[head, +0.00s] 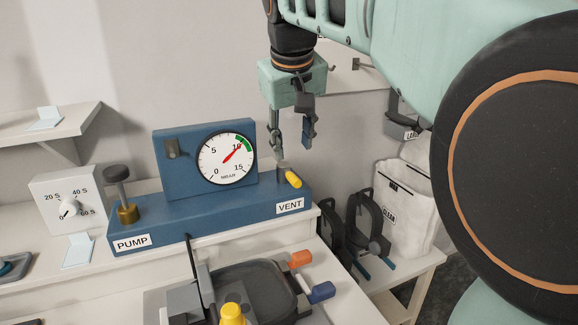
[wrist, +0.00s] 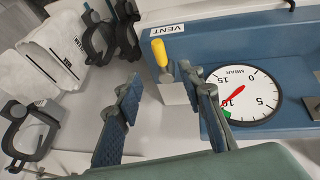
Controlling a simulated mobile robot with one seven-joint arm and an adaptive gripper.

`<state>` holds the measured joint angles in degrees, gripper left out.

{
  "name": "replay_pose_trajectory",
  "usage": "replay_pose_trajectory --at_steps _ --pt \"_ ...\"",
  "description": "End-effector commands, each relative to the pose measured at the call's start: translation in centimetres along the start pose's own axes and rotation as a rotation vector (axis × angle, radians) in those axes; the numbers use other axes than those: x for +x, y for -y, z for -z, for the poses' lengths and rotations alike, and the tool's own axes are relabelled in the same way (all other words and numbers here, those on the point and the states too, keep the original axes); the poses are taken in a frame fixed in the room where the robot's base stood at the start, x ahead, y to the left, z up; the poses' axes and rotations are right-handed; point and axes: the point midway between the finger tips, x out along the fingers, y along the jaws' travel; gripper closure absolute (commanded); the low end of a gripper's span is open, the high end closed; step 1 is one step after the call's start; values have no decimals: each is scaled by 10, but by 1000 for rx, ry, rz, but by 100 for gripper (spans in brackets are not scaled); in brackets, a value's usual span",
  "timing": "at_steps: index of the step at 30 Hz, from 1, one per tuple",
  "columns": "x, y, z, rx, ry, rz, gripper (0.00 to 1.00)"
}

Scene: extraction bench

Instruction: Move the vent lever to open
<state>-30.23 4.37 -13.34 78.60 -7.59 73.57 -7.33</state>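The vent lever (head: 292,179) has a yellow handle on a grey pivot, at the right end of the blue pump and vent unit (head: 210,222). Its handle points toward the front, beside the VENT label (head: 290,206). My gripper (head: 291,146) is above the lever, pointing down, open and empty. In the wrist view the lever (wrist: 160,53) shows just beyond and between the fingertips of my gripper (wrist: 162,80); I see no contact. The gauge (head: 227,157) on the unit has its red needle near 10, at the green band.
A brass valve with a dark knob (head: 127,214) stands at the PUMP end. A timer dial box (head: 68,204) is at left. A dark tray with orange and blue handles (head: 262,288) lies in front. Black clamps (head: 364,228) and a white bag (head: 404,205) stand at right.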

Motion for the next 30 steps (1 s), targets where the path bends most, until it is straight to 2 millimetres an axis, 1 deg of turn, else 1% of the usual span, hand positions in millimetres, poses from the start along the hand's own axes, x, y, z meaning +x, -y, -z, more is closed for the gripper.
replay_pose_trajectory --at_steps 9,15,18,21,29,30 --pt "58 1 -2 2 5 2 64" --pt "89 1 -1 2 3 2 64" --pt "98 1 0 2 1 2 64" --pt "102 0 0 2 0 2 64" --pt "103 0 0 3 0 2 64" --pt "103 0 0 3 0 2 66"
